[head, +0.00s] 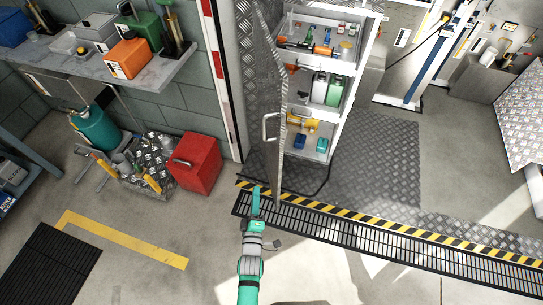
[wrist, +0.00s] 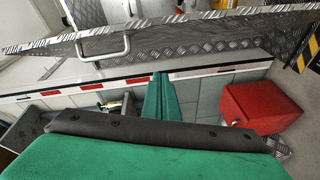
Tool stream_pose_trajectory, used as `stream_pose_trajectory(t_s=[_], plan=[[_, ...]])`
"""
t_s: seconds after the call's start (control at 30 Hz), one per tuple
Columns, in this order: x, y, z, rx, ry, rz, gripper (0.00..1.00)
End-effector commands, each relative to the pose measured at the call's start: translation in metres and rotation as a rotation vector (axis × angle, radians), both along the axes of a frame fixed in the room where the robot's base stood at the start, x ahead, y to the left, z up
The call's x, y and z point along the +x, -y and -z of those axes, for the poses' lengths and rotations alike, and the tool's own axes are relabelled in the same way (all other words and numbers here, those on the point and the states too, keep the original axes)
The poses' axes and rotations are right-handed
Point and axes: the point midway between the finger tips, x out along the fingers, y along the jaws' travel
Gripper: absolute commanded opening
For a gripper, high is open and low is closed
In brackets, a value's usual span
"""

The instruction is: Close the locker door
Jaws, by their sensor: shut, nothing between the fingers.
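The locker (head: 350,75) stands open in the head view, its shelves in plain sight. Its grey tread-plate door (head: 276,165) sticks out from the locker's left side and shows almost edge-on. A white bar handle (head: 268,127) is on the door's left face. In the wrist view the door (wrist: 190,38) runs across the top, with the handle (wrist: 105,50) at upper left. My green gripper (head: 256,192) is shut and empty, just left of the door's near end in the head view. In the wrist view its fingertips (wrist: 161,77) appear below the door; I cannot tell whether they touch it.
A red box (head: 195,162) and a cart (head: 145,170) with a teal tank stand left of the door. A workbench (head: 110,65) lines the left wall. A striped floor grating (head: 390,235) crosses in front of the locker. Floor right of the door looks clear.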

Motion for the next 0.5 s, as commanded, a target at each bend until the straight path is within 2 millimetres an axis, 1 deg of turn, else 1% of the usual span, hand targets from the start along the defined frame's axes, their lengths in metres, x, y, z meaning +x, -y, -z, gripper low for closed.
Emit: stream_pose_trajectory(t_s=[0.03,0.1,0.2,0.33,0.5], plan=[[0.018,0.005,0.001,-0.062,0.006,-0.002,0.0],[0.036,0.01,0.003,-0.142,0.01,-0.006,0.0],[0.053,0.014,0.004,-0.222,0.012,-0.011,0.0],[0.065,0.018,0.005,-0.275,0.015,-0.014,0.0],[0.079,0.019,0.005,-0.283,0.015,-0.013,0.0]])
